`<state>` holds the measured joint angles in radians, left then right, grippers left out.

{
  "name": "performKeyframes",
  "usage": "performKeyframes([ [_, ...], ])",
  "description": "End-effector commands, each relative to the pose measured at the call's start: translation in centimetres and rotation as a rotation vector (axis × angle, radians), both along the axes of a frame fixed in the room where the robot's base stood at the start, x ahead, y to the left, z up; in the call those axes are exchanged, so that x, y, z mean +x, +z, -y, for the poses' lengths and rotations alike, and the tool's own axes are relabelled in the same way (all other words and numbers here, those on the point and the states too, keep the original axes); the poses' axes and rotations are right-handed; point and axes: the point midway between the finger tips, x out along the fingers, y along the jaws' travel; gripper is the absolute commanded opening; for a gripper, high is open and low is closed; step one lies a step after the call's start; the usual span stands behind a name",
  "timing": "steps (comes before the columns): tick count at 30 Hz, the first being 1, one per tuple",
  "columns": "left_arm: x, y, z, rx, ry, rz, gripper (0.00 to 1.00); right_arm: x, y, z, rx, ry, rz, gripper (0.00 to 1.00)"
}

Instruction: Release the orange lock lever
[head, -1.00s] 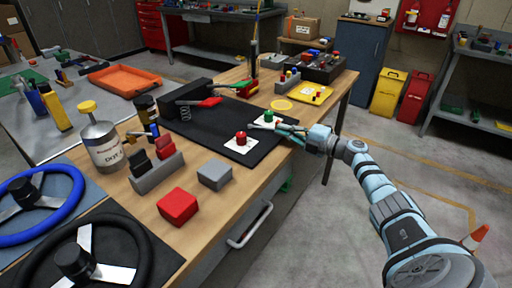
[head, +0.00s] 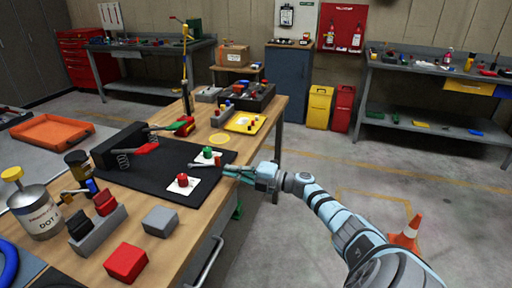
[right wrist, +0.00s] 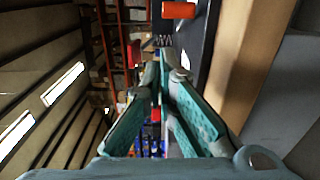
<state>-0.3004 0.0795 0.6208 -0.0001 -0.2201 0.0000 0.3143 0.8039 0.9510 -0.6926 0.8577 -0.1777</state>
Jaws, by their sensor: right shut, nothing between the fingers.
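I cannot pick out a clearly orange lock lever. A lever with a red end (head: 147,148) sticks out from a black block (head: 118,146) with a spring under it, on the black mat. In the right wrist view, an orange-red piece (right wrist: 178,10) shows at the top edge, near a spring (right wrist: 163,40). My right gripper (head: 224,170) is shut and empty over the mat's right edge, close to the green button (head: 208,152) and the red button (head: 182,181). It is apart from the red-ended lever. Its fingers (right wrist: 162,65) come together in the right wrist view. My left gripper is out of view.
On the bench, a yellow tray (head: 244,122) and a dark parts box (head: 257,97) stand behind the mat. A grey block (head: 160,221), a red block (head: 125,262) and a fluid can (head: 37,212) stand in front. An orange cone (head: 407,237) stands on the floor at right.

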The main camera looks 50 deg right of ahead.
Motion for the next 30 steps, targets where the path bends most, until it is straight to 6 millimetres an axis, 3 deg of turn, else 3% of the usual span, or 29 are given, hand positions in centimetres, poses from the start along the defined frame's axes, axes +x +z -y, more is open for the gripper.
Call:
performKeyframes([
  [6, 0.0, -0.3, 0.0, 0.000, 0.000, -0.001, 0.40, -4.0, -0.7, 2.5, 0.000, 0.007, -0.007, 0.00],
  [12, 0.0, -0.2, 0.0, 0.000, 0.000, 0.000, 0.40, -6.1, -0.6, 3.9, 0.002, 0.006, -0.003, 0.00],
  [30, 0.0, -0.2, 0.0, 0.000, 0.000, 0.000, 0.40, -6.5, -0.6, 4.2, 0.002, 0.005, -0.001, 0.00],
])
